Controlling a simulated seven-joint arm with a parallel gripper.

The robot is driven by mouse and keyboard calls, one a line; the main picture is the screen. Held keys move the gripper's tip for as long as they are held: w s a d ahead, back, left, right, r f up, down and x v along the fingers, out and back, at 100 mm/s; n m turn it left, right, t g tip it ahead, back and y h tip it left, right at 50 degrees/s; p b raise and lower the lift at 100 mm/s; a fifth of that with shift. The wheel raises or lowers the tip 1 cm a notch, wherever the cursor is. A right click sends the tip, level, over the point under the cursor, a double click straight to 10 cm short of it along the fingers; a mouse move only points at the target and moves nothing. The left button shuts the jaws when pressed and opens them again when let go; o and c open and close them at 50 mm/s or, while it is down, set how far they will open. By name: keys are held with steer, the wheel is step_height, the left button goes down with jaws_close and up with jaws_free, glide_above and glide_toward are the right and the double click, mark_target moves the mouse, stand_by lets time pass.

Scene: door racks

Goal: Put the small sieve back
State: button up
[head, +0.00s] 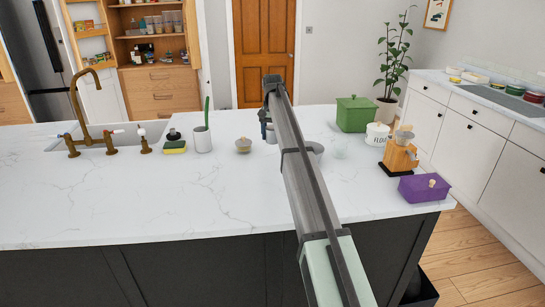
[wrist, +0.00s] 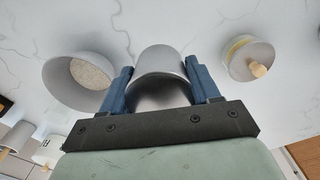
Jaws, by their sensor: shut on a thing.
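My gripper (wrist: 165,88), with blue fingers, is shut on a smooth grey metal cup-shaped thing (wrist: 160,62). One finger is on each side of it. In the head view my gripper (head: 268,117) is over the white worktop, partly hidden by my arm, and the held thing (head: 271,137) shows only as a small grey patch. I see no mesh or handle on it, so I cannot tell whether it is the small sieve. I cannot tell whether it touches the worktop. No other sieve is clear in view.
A small lidded pot (head: 243,146) and a grey bowl (head: 317,147) flank my gripper. A green box (head: 354,114), flour canister (head: 377,134), wooden grinder (head: 400,153) and purple box (head: 424,188) stand right. Door racks (head: 91,34) hang back left. The front worktop is clear.

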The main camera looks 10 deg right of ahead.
mark_target(272, 160)
steer(key=shift+f, duration=4.25)
steer(key=shift+f, duration=0.15)
steer(key=o, duration=1.1)
step_height(272, 160, up, 12)
steer(key=shift+r, duration=0.15)
steer(key=shift+a, duration=0.1)
